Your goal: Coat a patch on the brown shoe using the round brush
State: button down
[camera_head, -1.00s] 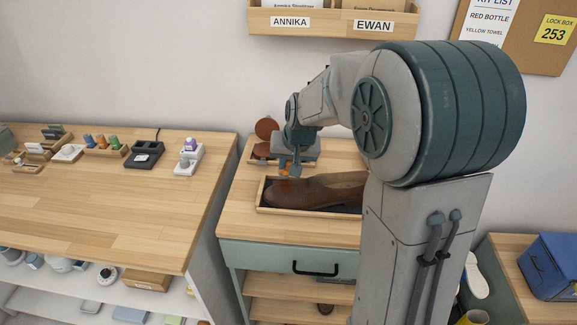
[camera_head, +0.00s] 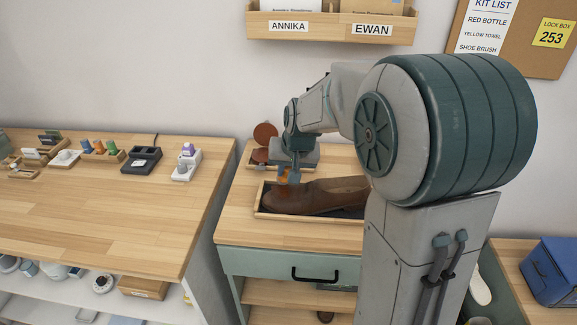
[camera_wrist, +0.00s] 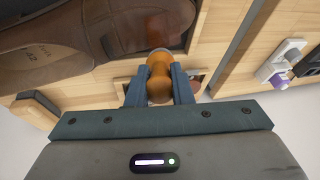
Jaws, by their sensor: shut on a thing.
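The brown shoe (camera_head: 318,195) lies in a shallow wooden tray (camera_head: 290,217) on the small table, its toe to the left. It also shows upside down in the wrist view (camera_wrist: 60,40), with its toe (camera_wrist: 165,18) near my gripper. My gripper (camera_wrist: 160,85) is shut on the orange handle of the round brush (camera_wrist: 160,62). In the head view my gripper (camera_head: 289,175) is over the toe end of the shoe. The brush's bristles are hidden, so I cannot tell whether they touch the leather. An open round tin (camera_head: 263,143) with a reddish-brown lid stands behind the tray.
A long workbench (camera_head: 120,215) on the left carries several small holders and devices along its back. A blue box (camera_head: 553,270) stands at the far right. The table (camera_head: 240,228) in front of the tray is clear.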

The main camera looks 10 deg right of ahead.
jog(key=shift+s+a+b, duration=0.25)
jog(key=shift+s, duration=0.55)
jog(key=shift+s+a+b, duration=0.25)
jog(key=shift+s, duration=0.55)
jog(key=shift+w, duration=0.1)
jog(key=shift+w+d+p, duration=0.1)
jog(key=shift+w+d, duration=0.25)
jog(key=shift+w, duration=0.7)
jog(key=shift+w+d+p, duration=0.1)
jog(key=shift+w+d, duration=0.2)
jog(key=shift+w, duration=0.7)
jog(key=shift+w+d+p, duration=0.1)
jog(key=shift+w+d, duration=0.25)
jog(key=shift+w, duration=0.7)
jog(key=shift+w+a+r+p, duration=0.1)
jog(key=shift+a+r+p, duration=0.1)
jog(key=shift+r+p, duration=1.1)
jog(key=shift+a+r+p, duration=0.15)
jog(key=shift+r+p, duration=0.65)
jog(key=shift+r, duration=0.9)
jog(key=shift+r, duration=0.15)
jog(key=shift+a+r+p, duration=0.15)
jog(key=shift+r+p, duration=0.9)
jog(key=shift+r, duration=0.3)
